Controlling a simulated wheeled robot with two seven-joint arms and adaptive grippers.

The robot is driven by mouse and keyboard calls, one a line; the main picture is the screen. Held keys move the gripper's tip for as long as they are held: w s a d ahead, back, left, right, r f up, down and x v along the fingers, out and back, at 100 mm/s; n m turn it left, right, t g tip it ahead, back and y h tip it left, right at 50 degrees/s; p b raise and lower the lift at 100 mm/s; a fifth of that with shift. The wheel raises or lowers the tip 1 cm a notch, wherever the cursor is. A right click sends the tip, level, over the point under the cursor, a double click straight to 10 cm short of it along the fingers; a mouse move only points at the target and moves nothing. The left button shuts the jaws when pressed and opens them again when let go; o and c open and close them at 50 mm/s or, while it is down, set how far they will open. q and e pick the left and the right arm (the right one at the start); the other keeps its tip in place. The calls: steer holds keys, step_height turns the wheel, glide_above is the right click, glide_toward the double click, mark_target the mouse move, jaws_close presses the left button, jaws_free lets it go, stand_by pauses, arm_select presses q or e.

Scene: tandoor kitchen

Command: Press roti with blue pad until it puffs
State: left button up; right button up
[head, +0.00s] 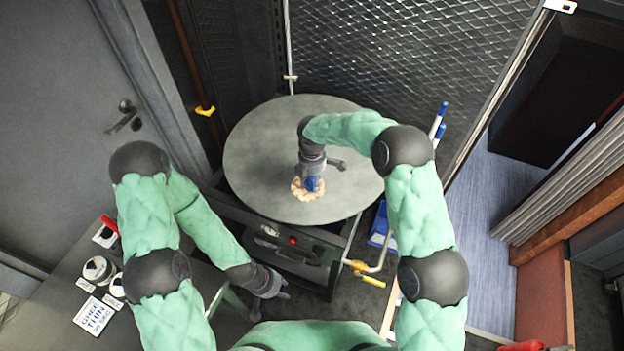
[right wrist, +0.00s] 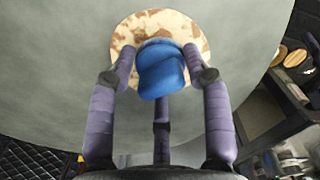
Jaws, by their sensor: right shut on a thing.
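The roti (head: 306,190) lies on the round grey griddle (head: 262,150), near its front edge. In the right wrist view the roti (right wrist: 150,30) is pale with brown patches. The blue pad (head: 313,184) is over the roti and covers part of it; it also shows in the right wrist view (right wrist: 160,72). My right gripper (head: 314,178) is shut on the blue pad, its fingers on either side. Whether the pad presses firmly on the roti I cannot tell. My left gripper (head: 278,290) hangs low in front of the griddle stand, away from the roti; its fingers are too small to read.
A dark table (head: 60,270) at the left holds small round containers (head: 98,268) and a card marked ghee thin (head: 94,315). A yellow-handled gas valve (head: 368,280) and blue bin (head: 381,228) are right of the stand. A mesh wall stands behind.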

steer(key=shift+f+b, duration=0.3)
steer(key=shift+f, duration=0.2)
stand_by(1.0)
steer(key=shift+r+p, duration=2.15)
steer(key=shift+r, duration=1.4)
steer(key=shift+f, duration=0.15)
steer(key=shift+w+a+f+b, duration=0.15)
steer(key=shift+a+f+b, duration=0.35)
steer(key=shift+f, duration=0.45)
steer(key=shift+w+a+f+b, duration=0.15)
steer(key=shift+a+f+b, duration=0.1)
steer(key=shift+f+b, duration=0.6)
steer(key=shift+w+a+f+b, duration=0.15)
steer(key=shift+a+f+b, duration=0.25)
steer(key=shift+f, duration=0.7)
steer(key=shift+f, duration=0.5)
